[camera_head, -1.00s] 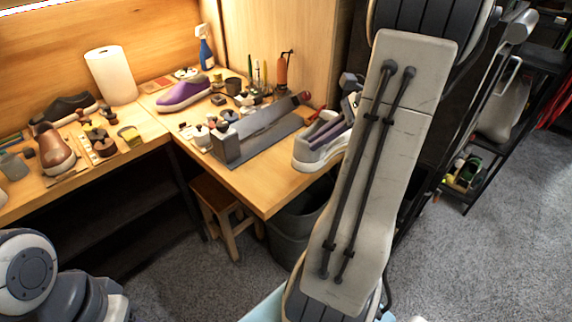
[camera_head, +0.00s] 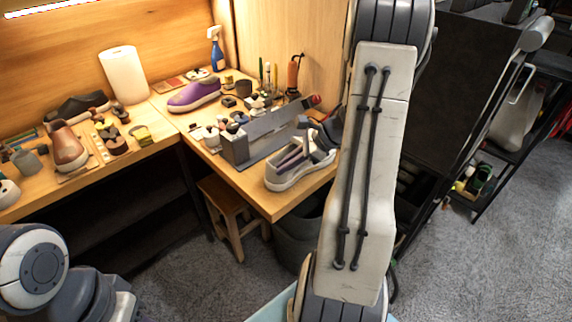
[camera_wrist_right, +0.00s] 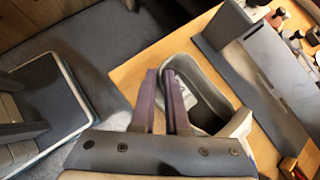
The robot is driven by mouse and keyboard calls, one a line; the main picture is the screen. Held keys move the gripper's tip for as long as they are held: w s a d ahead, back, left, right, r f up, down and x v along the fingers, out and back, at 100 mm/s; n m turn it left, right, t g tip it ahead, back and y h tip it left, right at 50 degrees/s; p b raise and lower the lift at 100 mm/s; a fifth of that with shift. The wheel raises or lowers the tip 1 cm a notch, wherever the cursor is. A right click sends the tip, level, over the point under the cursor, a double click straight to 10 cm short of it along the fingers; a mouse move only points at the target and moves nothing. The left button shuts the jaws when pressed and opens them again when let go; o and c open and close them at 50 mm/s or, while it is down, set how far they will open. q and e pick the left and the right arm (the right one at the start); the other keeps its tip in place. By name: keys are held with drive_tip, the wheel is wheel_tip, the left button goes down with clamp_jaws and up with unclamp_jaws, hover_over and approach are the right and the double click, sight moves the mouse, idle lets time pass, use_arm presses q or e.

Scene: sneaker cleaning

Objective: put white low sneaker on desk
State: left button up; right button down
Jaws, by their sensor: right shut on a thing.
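The white low sneaker (camera_head: 283,184), pale with a grey inside, is over the front right corner of the desk (camera_head: 262,206). I cannot tell whether its sole touches the wood. My right gripper (camera_head: 305,152) is shut on the sneaker at its opening. In the right wrist view, the purple-grey fingers (camera_wrist_right: 163,80) are at the collar of the sneaker (camera_wrist_right: 212,92), and part of the shoe is hidden behind the gripper. My left gripper is out of view; only part of my left arm shows at the lower left.
A grey metal stand (camera_head: 262,138) is close behind the sneaker. A stool (camera_head: 232,215) and a dark bin (camera_head: 298,238) are below the desk.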

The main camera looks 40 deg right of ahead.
drive_tip(key=c, duration=0.9)
unclamp_jaws()
